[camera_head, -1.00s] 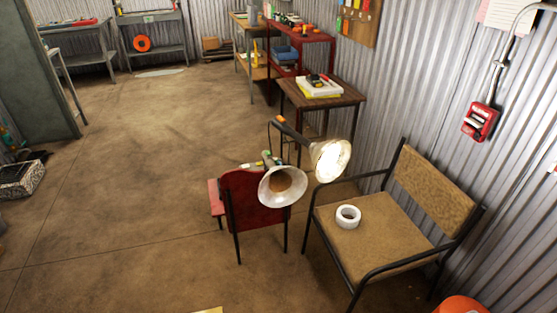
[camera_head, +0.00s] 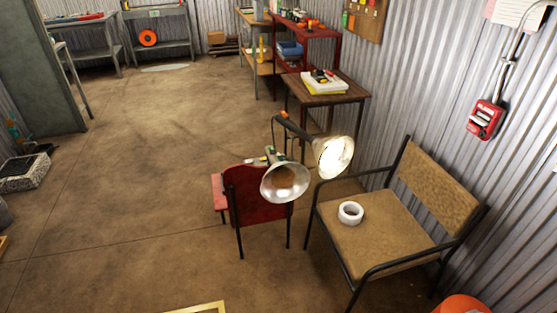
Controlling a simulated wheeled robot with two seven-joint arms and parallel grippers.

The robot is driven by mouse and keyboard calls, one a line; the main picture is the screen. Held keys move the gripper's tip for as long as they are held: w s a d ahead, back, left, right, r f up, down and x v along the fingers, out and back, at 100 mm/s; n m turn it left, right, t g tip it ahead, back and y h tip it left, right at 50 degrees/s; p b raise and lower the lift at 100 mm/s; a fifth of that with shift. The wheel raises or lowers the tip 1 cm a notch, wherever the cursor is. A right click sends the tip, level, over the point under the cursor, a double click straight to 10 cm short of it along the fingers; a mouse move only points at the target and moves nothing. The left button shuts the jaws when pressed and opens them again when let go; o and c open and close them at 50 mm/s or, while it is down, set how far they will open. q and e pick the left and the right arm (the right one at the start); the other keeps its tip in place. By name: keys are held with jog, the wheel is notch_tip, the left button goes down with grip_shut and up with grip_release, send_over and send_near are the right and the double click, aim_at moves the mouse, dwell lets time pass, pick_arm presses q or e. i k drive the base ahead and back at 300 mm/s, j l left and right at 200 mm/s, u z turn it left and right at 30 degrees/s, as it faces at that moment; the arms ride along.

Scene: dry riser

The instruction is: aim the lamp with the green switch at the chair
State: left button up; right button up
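Two lamps stand close together near the middle of the head view. The lit lamp (camera_head: 334,156) has a glowing face and an orange patch on its arm. The unlit lamp (camera_head: 285,183) has a silver shade opening toward me, with a small green patch (camera_head: 268,153) behind it that may be its switch. A red chair (camera_head: 256,205) stands behind and below the unlit shade, partly hidden by it. A tan armchair (camera_head: 372,236) with a dark metal frame stands to the right of the lamps. Neither of my grippers is in view.
A white tape roll (camera_head: 350,213) lies on the armchair seat. A wooden side table (camera_head: 332,97) with books stands behind the lamps. An orange object (camera_head: 462,304) and a yellow frame edge (camera_head: 208,307) show at the bottom.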

aim_at(284, 182)
jog(key=i+j, duration=0.15)
jog(key=i, duration=0.35)
jog(key=i+j, duration=0.15)
jog(key=i, duration=0.35)
jog(key=i+j+z, duration=0.1)
jog(key=i, duration=0.4)
